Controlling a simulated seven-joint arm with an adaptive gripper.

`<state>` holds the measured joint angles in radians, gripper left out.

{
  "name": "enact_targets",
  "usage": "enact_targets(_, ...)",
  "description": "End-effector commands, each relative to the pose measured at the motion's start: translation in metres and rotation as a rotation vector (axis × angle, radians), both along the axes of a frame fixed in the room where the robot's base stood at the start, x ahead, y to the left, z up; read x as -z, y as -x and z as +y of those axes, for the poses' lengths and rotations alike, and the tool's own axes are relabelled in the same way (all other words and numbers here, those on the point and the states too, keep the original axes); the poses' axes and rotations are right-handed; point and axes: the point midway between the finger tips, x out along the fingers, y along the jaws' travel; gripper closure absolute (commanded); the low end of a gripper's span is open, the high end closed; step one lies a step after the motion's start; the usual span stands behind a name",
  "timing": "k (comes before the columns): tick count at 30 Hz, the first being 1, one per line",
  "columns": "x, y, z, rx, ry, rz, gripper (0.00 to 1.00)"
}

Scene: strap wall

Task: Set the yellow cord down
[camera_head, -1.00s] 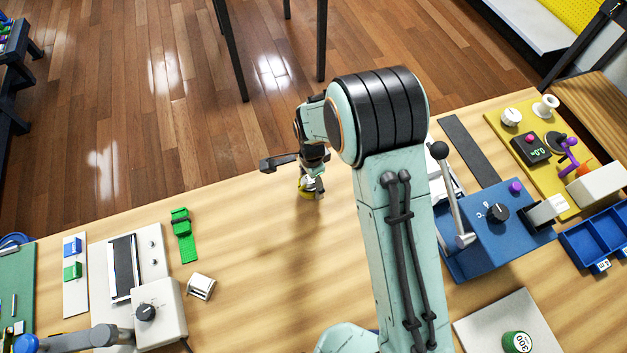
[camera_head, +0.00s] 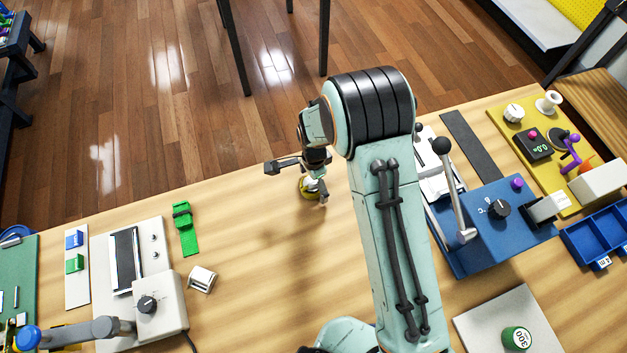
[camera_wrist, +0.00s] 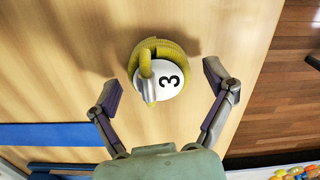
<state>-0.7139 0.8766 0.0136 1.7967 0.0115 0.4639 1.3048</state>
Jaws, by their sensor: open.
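The yellow cord (camera_wrist: 147,50) is coiled in a ring around a white round piece marked 3 (camera_wrist: 172,80) in the wrist view. In the head view the yellow cord (camera_head: 306,187) shows small on the wooden table below my gripper (camera_head: 318,193), partly hidden by it. In the wrist view my gripper (camera_wrist: 170,92) is open, with one finger on each side of the cord and a gap on both sides. The cord appears to rest on the table and touches neither finger.
A blue machine (camera_head: 485,225) with a lever stands to the right. A green strap piece (camera_head: 185,230) and a small white block (camera_head: 201,279) lie to the left. A grey device (camera_head: 160,306) stands at front left. The table around the cord is clear.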

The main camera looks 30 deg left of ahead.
Motion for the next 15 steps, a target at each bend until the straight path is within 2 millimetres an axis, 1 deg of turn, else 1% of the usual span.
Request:
enact_targets(2,-0.006,0.000,0.000,0.000,-0.002,-0.001,0.17)
enact_targets(5,-0.021,-0.001,0.001,0.000,-0.004,-0.004,0.17)
enact_targets(12,-0.077,-0.001,0.001,0.001,-0.004,-0.004,0.17)
enact_targets(15,-0.097,0.000,0.000,0.001,-0.004,-0.004,0.17)
